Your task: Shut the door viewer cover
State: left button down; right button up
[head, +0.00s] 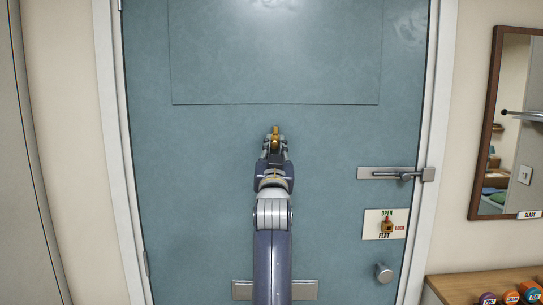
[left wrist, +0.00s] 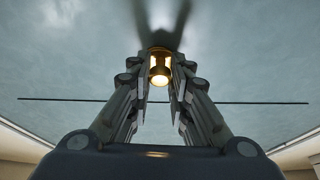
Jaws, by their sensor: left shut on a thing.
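The blue-grey door (head: 200,190) fills the middle of the head view. A small brass door viewer (head: 275,132) sits on it near the centre, below the upper panel outline. My left gripper (head: 274,143) reaches up to it from below and is shut on the brass piece. In the left wrist view the brass viewer (left wrist: 159,62) lies between the two fingers of my left gripper (left wrist: 159,75), with a bright spot at its lower end. The fingers hide its sides. I cannot tell the cover apart from the viewer body or see how it is turned. My right gripper is not in view.
On the door's right side are a bar latch (head: 392,174), a label plate (head: 384,224) with a small brass piece, and a round knob (head: 383,272). A framed mirror (head: 484,130) hangs to the right, above a wooden shelf (head: 450,288). The door around the viewer is clear.

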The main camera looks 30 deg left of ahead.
pick_arm(q)
jog(key=shift+w+d+n+y+b, duration=0.15)
jog(key=shift+n+y+b, duration=0.15)
jog(key=shift+n, duration=0.5)
jog(key=c, duration=1.5)
grip_release()
jog(key=shift+o, duration=0.2)
jog(key=v, duration=0.7)
jog(key=shift+s+d, duration=0.2)
jog(key=shift+f, duration=0.1)
